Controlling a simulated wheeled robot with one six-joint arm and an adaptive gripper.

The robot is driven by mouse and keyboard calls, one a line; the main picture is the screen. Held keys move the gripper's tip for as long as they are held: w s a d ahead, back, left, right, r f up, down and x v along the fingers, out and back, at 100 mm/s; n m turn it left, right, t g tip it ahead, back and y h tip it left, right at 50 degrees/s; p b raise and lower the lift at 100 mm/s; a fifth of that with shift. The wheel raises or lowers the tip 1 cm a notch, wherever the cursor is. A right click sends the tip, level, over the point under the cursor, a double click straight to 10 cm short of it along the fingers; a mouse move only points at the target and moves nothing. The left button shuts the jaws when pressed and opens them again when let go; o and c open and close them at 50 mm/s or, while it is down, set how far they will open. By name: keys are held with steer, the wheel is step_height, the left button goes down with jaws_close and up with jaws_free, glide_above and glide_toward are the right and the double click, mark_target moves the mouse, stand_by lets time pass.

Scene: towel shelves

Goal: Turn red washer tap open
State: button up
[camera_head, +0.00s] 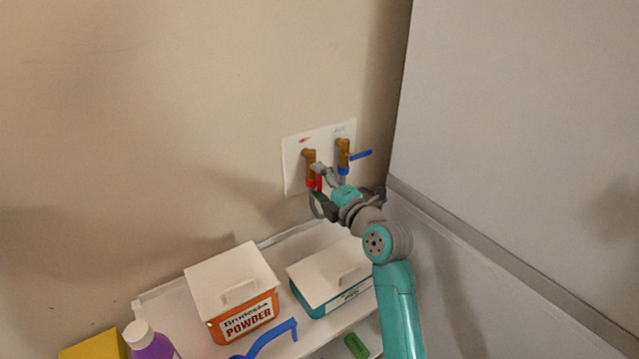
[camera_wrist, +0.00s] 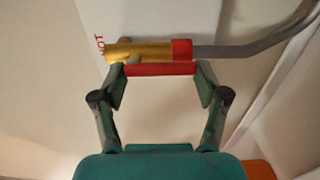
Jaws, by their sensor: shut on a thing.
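The brass washer tap (camera_head: 309,160) with the red handle (camera_head: 319,183) is on the left of a white wall plate (camera_head: 293,165). In the wrist view the brass body (camera_wrist: 138,50) has a red collar and a grey hose, with "HOT" beside it. The red handle (camera_wrist: 160,69) lies roughly parallel to the body, between my fingertips. My gripper (camera_head: 321,184) is shut on this handle, one finger at each end of its visible length; the fingers also show in the wrist view (camera_wrist: 161,82). Part of the handle is hidden by my gripper in the head view.
A blue-handled tap (camera_head: 344,152) sits close right of the red one. Below are a white shelf (camera_head: 160,302), an orange powder box (camera_head: 245,317), a teal box (camera_head: 350,295), and a purple bottle (camera_head: 151,345). A grey panel (camera_head: 520,120) stands on the right.

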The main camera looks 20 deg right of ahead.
steer(key=shift+f, duration=0.15)
steer(key=o, duration=1.1)
steer(key=shift+o, duration=0.2)
steer(key=v, duration=1.2)
